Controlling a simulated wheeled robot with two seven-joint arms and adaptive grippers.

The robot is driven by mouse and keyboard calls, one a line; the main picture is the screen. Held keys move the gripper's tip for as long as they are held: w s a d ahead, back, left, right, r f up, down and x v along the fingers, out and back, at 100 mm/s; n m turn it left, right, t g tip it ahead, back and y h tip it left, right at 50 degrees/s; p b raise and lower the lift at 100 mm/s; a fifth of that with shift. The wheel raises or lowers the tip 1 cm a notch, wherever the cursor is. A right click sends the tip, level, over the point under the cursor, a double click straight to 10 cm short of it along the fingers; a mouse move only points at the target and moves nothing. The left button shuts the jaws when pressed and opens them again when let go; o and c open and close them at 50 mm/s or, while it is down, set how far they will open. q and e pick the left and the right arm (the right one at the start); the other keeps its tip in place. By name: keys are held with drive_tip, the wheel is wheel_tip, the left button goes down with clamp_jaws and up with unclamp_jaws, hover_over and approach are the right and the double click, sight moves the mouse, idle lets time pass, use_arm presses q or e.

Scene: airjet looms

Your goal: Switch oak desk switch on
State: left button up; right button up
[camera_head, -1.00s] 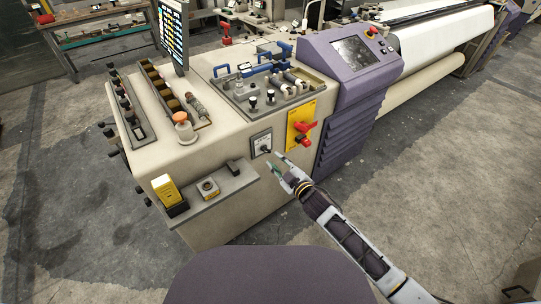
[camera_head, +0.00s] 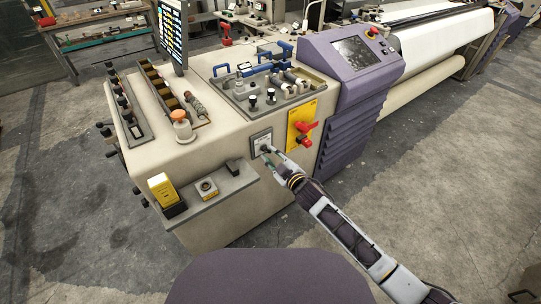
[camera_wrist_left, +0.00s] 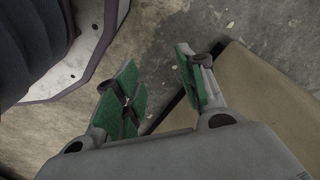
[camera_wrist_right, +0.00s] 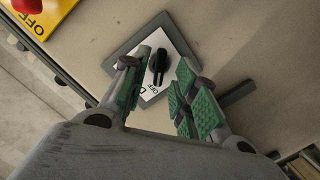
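The desk switch is a black rotary knob (camera_wrist_right: 158,66) on a white plate with a grey frame (camera_wrist_right: 124,62). The letters "OFF" and part of another word show on the plate in the right wrist view. In the head view the switch plate (camera_head: 261,139) is on the machine's front face. My right gripper (camera_wrist_right: 166,75) is open, with its green-padded fingers on either side of the knob; contact cannot be told. The right gripper (camera_head: 267,154) also shows at the plate in the head view. My left gripper (camera_wrist_left: 160,85) is open and empty above the floor, seen only in its wrist view.
A yellow panel with a red rotary handle (camera_head: 305,128) is right of the switch. A grey ledge (camera_head: 215,194) below left carries a yellow box (camera_head: 164,189) and a small round control (camera_head: 206,187). Open floor lies to the right.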

drive_tip(key=shift+w+a+f+b, duration=0.15)
drive_tip(key=shift+w+a+b, duration=0.25)
drive_tip(key=shift+w, duration=0.3)
use_arm(q)
drive_tip(key=r, duration=0.2)
drive_tip(key=d+r, duration=0.1)
drive_tip(key=shift+w+d+r, duration=0.1)
drive_tip(key=shift+w+r, duration=0.15)
drive_tip(key=shift+w, duration=0.15)
drive_tip(key=shift+r, duration=0.15)
use_arm(e)
drive_tip(key=shift+w+a, duration=0.1)
drive_tip(key=shift+c, duration=0.3)
clamp_jaws()
use_arm(q)
drive_tip(key=shift+w, duration=0.1)
